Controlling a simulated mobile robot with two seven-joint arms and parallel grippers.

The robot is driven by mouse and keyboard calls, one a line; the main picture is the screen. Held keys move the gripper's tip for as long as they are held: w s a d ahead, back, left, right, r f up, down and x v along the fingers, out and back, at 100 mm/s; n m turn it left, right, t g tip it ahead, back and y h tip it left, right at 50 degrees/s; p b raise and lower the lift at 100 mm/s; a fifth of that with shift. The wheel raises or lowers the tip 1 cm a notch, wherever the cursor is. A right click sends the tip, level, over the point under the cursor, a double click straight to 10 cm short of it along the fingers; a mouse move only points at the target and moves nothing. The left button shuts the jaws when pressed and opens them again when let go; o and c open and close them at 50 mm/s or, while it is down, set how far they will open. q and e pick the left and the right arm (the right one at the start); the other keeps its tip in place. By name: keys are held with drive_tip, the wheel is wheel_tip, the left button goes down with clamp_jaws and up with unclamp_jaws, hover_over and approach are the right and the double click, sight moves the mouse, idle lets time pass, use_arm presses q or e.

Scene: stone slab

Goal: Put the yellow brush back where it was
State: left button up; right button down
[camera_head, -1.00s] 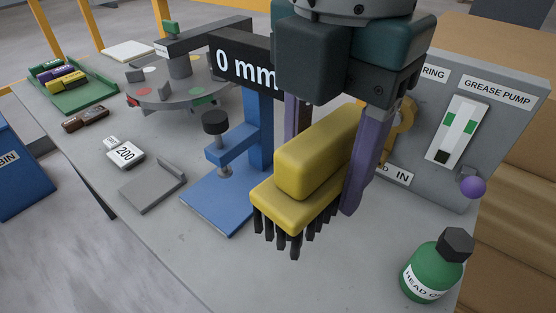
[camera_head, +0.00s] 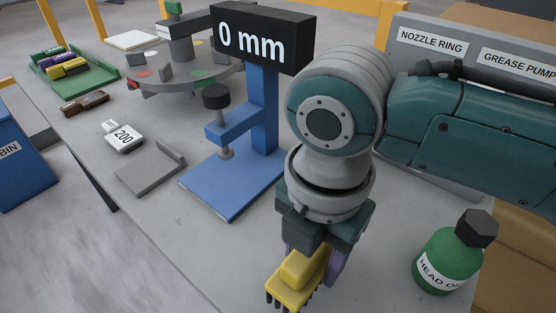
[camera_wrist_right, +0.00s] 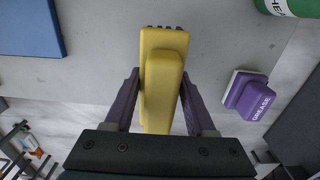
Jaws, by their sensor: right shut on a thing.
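The yellow brush (camera_head: 300,278), with dark bristles, is held in my right gripper (camera_head: 312,262) near the bottom of the head view, over the front part of the slab. In the right wrist view the brush (camera_wrist_right: 161,85) lies between the two purple fingers of the gripper (camera_wrist_right: 160,105), which are shut on its sides. The bristles show only at its far end there. Whether the bristles touch the slab cannot be told. My left gripper is not in view.
A green bottle (camera_head: 447,258) stands right of the gripper. A blue gauge stand (camera_head: 232,185) is to the left. A purple block marked GREASE (camera_wrist_right: 250,98) shows in the wrist view. A green tray (camera_head: 100,82) with several coloured blocks is at the far left. Bare slab lies around the brush.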

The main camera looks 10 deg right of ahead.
drive_tip(key=shift+f, duration=1.35)
drive_tip(key=shift+f, duration=0.1)
drive_tip(key=shift+c, duration=1.1)
unclamp_jaws()
